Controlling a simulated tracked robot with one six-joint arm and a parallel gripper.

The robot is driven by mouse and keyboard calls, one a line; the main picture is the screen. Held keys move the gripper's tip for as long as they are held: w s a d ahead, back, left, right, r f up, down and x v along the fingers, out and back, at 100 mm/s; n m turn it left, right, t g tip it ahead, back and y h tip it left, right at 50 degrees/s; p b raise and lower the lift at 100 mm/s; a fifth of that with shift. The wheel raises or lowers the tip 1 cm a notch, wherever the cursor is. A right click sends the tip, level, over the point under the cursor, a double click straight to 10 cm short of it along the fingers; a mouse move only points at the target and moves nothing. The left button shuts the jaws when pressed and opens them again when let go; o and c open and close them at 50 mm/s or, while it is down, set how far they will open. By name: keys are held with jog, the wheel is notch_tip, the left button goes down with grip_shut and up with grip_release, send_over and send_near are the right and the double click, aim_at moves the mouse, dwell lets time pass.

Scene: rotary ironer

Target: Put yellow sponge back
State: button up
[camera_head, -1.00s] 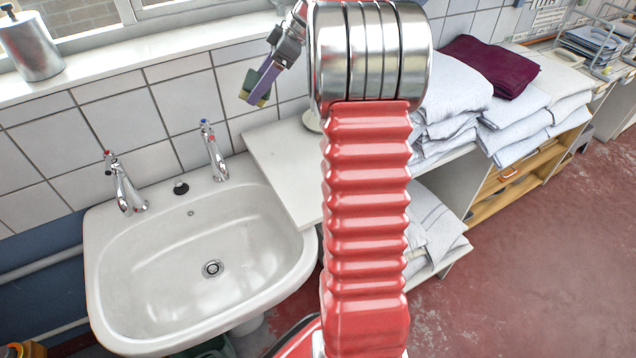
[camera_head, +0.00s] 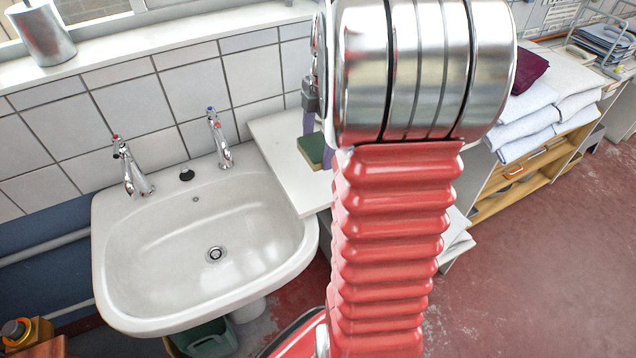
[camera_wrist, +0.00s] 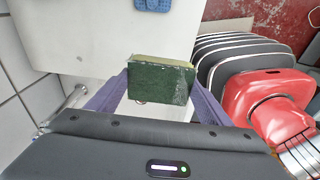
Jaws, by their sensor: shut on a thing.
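The sponge (camera_wrist: 160,82) shows a dark green scouring face and a thin yellow edge. In the wrist view it sits between the two purple fingers of my gripper (camera_wrist: 158,92), which is shut on it. In the head view the green face of the sponge (camera_head: 312,149) and part of my gripper (camera_head: 309,128) show just left of my arm, in front of the white worktop (camera_head: 275,140) beside the sink. My arm hides the rest of the gripper. I cannot tell the height of the sponge above the worktop.
The white sink (camera_head: 170,245) with two taps is left of the worktop. Folded white linen (camera_head: 525,115) and a maroon cloth (camera_head: 530,72) lie on the right. A metal dispenser (camera_head: 42,35) stands on the sill. A blue item (camera_wrist: 154,4) shows in the wrist view.

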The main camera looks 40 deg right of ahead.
send_over(316, 183)
jog(key=shift+s+d+f, duration=0.1)
jog(key=shift+d+f, duration=0.05)
jog(key=shift+f, duration=1.4)
jog(key=shift+s+d+f, duration=0.1)
jog(key=shift+f, duration=1.45)
jog(key=shift+f, duration=1.9)
jog(key=o, duration=1)
jog(key=shift+c, duration=0.2)
jog(key=shift+r, duration=0.1)
